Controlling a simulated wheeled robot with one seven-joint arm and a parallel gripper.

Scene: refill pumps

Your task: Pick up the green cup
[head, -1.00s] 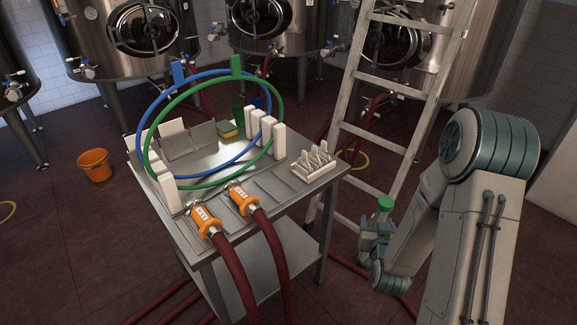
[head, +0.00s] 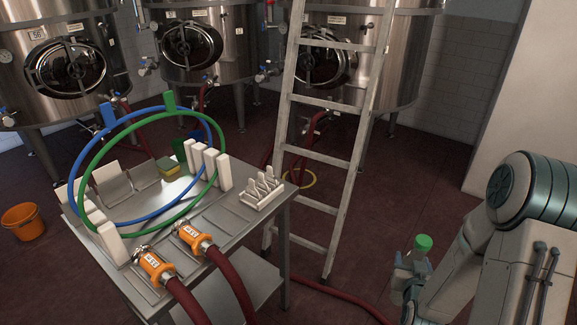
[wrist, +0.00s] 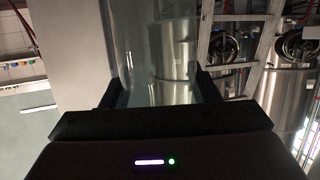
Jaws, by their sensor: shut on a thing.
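My gripper (head: 410,262) is at the lower right in the head view, low and right of the metal table.
Red hoses cross the floor. An orange bucket (head: 22,222) stands left.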

